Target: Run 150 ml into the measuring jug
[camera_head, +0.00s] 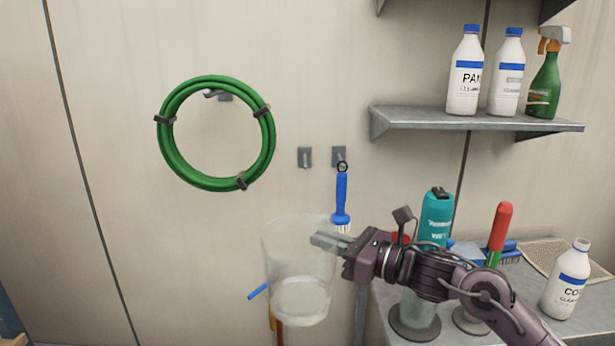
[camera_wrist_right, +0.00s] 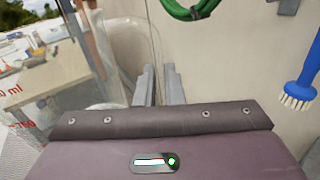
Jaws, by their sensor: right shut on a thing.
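The clear measuring jug (camera_head: 298,262) hangs upright in front of the wall in the head view. My right gripper (camera_head: 325,240) is shut on its right side wall near the rim. In the right wrist view my fingers (camera_wrist_right: 160,85) close on the jug's clear wall, and red markings with "ml" show on the jug (camera_wrist_right: 30,110) at the left. A pale band shows at the jug's bottom; I cannot tell whether it is liquid or the base. A blue lever-like bar (camera_head: 257,291) and a brass-coloured piece (camera_head: 277,325) show behind the jug, mostly hidden. My left gripper is not in view.
A green hose coil (camera_head: 177,160) and a blue brush (camera_head: 341,195) hang on the wall. Bottles stand on a shelf (camera_head: 470,116) above.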

